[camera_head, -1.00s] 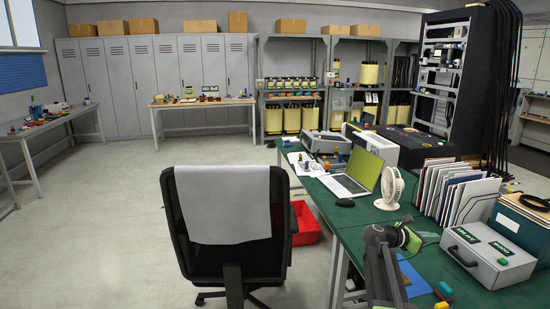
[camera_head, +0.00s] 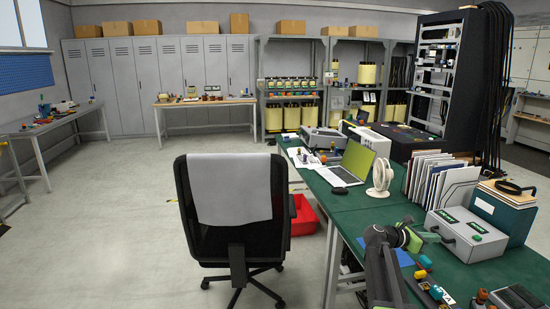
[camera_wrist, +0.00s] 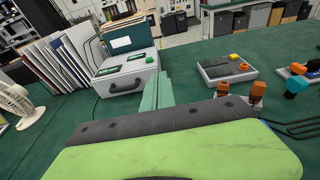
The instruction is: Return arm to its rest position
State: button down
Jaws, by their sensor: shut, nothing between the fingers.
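My arm (camera_head: 381,265) is folded at the bottom of the head view, in front of the near edge of the green desk. My gripper (camera_head: 415,240) is at its upper end, pointing right. In the wrist view, my gripper (camera_wrist: 157,88) shows as two narrow green fingers lying together beyond the dark and lime-green body. It is shut and empty. The fingers point toward a grey case with a handle (camera_wrist: 125,75) but look apart from it. Any contact with the desk cannot be told.
The green desk (camera_head: 350,215) carries a laptop (camera_head: 352,165), a white fan (camera_head: 380,178), upright folders (camera_head: 435,180) and the grey case (camera_head: 466,235). A black office chair (camera_head: 230,215) stands left of it, with a red bin (camera_head: 303,216) behind. The floor at left is clear.

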jog(key=s+a+f+m+g+y, duration=0.1)
jog(key=s+a+f+m+y, duration=0.35)
jog(key=a+f+m, duration=0.35)
jog(key=s+a+f+m+y, duration=0.4)
jog(key=s+a+f, duration=0.15)
jog(key=a, duration=0.45)
jog(key=s+a+f+m+g+y, duration=0.1)
jog(key=s+a+f+m+y, duration=0.25)
jog(key=a, duration=0.55)
jog(key=s+a+f+m+y, duration=0.2)
jog(key=s+a+m+y, duration=0.15)
jog(key=a, duration=0.55)
jog(key=s+a+f+m+g+b, duration=0.1)
jog(key=s+f+b, duration=0.2)
jog(key=f+b, duration=0.7)
notch_tip(320, 180, up, 20)
jog(key=p, duration=2)
jog(key=shift+s+r, duration=0.15)
jog(key=shift+r, duration=0.05)
